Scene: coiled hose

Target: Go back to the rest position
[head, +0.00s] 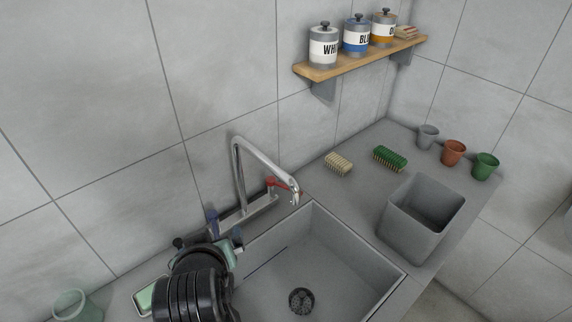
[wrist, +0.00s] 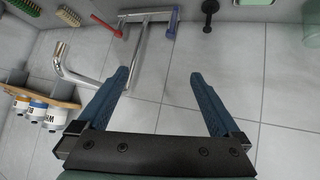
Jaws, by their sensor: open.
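My gripper (wrist: 158,73) shows in the wrist view with its two blue fingers spread wide apart. Nothing is between the fingers; behind them is the tiled wall. In the head view my black arm covers the lower left, by the sink's left edge, and the fingers are hard to make out. The chrome faucet (head: 243,175) stands behind the sink; it also shows in the wrist view (wrist: 88,80), to the left of the fingers.
The sink (head: 335,255) is empty. A grey bin (head: 415,225), two brushes (head: 390,158) and three cups (head: 453,152) stand on the right counter. A wall shelf (head: 345,68) holds three labelled canisters (head: 356,36). A translucent green cup (head: 77,305) is at lower left.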

